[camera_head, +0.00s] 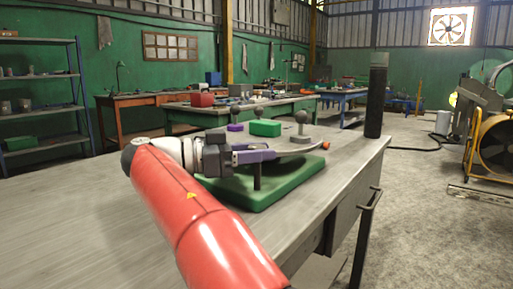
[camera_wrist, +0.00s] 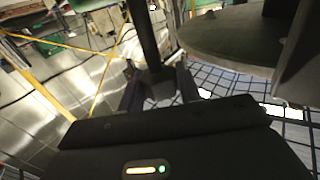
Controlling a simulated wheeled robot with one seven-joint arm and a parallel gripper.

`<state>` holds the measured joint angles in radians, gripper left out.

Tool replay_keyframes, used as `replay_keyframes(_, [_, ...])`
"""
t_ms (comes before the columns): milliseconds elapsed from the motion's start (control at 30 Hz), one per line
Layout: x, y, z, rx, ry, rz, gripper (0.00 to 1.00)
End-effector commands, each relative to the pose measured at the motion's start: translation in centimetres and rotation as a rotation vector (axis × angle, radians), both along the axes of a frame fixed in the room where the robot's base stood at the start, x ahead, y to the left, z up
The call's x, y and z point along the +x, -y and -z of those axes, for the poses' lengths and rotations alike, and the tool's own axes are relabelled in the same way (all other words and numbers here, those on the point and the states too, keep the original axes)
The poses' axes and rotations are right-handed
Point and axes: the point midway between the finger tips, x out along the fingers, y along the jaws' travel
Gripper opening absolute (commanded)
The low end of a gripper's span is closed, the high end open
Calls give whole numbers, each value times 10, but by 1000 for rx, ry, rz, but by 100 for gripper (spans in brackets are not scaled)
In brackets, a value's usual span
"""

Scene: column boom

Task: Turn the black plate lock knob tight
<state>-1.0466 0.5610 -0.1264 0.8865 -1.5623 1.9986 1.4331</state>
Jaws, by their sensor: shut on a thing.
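My gripper (camera_head: 262,155) reaches in from the left over the green base (camera_head: 272,188) on the workbench. Its jaws are closed on a dark part that appears to be the black plate lock knob; the jaws hide most of it. In the wrist view the gripper (camera_wrist: 157,82) is closed at the foot of a black bar (camera_wrist: 149,35). A black upright piece (camera_head: 258,178) shows just below the jaws in the head view. A round grey plate (camera_wrist: 235,38) lies at the upper right of the wrist view, apart from the jaws. The knob's tightness cannot be seen.
A grey ball-topped piece (camera_head: 301,122), a green block (camera_head: 265,128) and a small orange knob (camera_head: 326,145) are close beyond the jaws. A tall black post (camera_head: 376,98) stands at the bench's right corner. The workbench top (camera_head: 75,225) is clear at the left.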

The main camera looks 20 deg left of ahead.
Motion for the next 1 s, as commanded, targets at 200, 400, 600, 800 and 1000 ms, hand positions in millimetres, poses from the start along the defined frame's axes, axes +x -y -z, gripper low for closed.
replay_keyframes(200, [0,0,2,0,-6,8,11])
replay_keyframes(400, [0,0,2,1,-6,9,11])
replay_keyframes(600, [0,0,2,1,-5,8,54])
replay_keyframes(800, [0,0,1,0,-4,7,54])
replay_keyframes(1000, [0,0,1,1,-3,6,54])
